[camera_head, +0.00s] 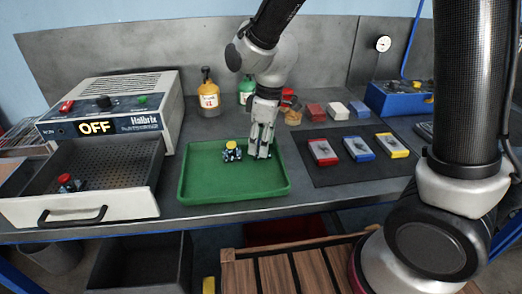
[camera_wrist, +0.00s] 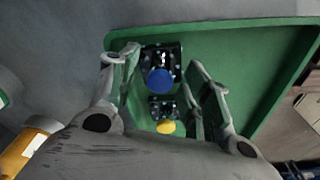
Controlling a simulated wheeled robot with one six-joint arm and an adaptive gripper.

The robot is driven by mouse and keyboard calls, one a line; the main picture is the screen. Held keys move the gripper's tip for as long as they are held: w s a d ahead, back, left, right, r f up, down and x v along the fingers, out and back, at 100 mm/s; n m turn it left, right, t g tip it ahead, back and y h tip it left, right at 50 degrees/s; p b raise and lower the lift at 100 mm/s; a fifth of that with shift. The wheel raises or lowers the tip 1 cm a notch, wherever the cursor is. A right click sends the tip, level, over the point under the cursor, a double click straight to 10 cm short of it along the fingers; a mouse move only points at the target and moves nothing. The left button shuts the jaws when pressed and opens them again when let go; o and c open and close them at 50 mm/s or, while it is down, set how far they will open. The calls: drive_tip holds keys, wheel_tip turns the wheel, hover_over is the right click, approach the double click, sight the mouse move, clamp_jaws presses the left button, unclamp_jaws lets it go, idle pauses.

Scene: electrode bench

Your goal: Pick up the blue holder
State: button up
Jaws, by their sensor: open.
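The blue holder, a dark speckled block with a round blue knob, shows in the wrist view (camera_wrist: 160,78), between the finger ends of my gripper. In the head view my gripper (camera_head: 261,154) points down over the right part of the green tray (camera_head: 205,188) and mostly hides the blue holder. The fingers are open, one on each side of it; I cannot tell whether either touches it. A similar holder with a yellow knob (camera_head: 232,151) stands just left of my gripper on the tray; it also shows in the wrist view (camera_wrist: 166,126), below the blue one.
A heater box marked OFF (camera_head: 110,115) stands at left; its open drawer (camera_head: 110,206) holds a red-knobbed holder (camera_head: 68,183). A dark mat (camera_head: 345,178) with red, blue and yellow cases lies right. Bottles (camera_head: 208,97) stand behind the tray. The tray's left half is bare.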

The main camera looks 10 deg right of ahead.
drive_tip(key=shift+c, duration=0.5)
clamp_jaws()
